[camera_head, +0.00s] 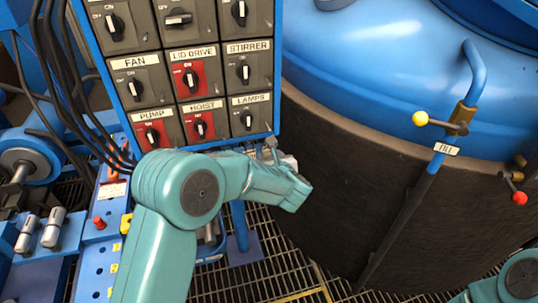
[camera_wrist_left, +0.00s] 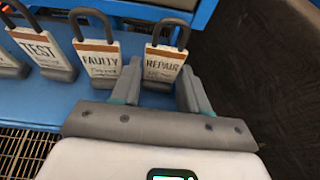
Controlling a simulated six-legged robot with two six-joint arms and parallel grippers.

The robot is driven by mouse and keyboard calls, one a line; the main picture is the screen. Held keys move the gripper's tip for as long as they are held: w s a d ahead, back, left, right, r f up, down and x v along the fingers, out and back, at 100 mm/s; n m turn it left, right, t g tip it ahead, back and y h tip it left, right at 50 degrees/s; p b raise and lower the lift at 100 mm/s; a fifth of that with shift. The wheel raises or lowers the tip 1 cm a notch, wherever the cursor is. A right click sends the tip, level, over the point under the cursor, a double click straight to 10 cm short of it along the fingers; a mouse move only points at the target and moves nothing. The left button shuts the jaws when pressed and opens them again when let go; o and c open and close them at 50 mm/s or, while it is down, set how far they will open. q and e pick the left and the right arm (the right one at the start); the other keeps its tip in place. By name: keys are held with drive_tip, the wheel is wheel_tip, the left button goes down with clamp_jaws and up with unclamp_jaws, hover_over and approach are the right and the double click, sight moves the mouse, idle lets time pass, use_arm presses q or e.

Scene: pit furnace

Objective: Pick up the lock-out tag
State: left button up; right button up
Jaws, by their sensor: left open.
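Padlock-shaped tags with dark shackles stand in a row on a blue shelf (camera_wrist_left: 40,108) in the left wrist view. They read TEST (camera_wrist_left: 40,50), FAULTY (camera_wrist_left: 100,60) and REPAIR (camera_wrist_left: 163,65); another is cut off at the left edge. None is labelled lock-out. My left gripper (camera_wrist_left: 159,85) is open and empty, its fingertips on either side of the REPAIR tag's lower part. The left finger overlaps the right edge of the FAULTY tag. Contact cannot be told. In the head view my left wrist hides most of the shelf. My right gripper is out of view.
A switch panel (camera_head: 184,134) with labelled knobs stands above my left wrist. A large furnace vessel (camera_head: 365,175) with a blue top fills the right. A blue bench (camera_head: 95,265) lies at left. Metal grating (camera_head: 270,265) covers the floor.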

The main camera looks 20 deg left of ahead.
use_arm(q)
drive_tip(key=c, duration=0.7)
drive_tip(key=shift+r, duration=0.15)
wheel_tip(320, 180, up, 28)
drive_tip(key=p, duration=0.5)
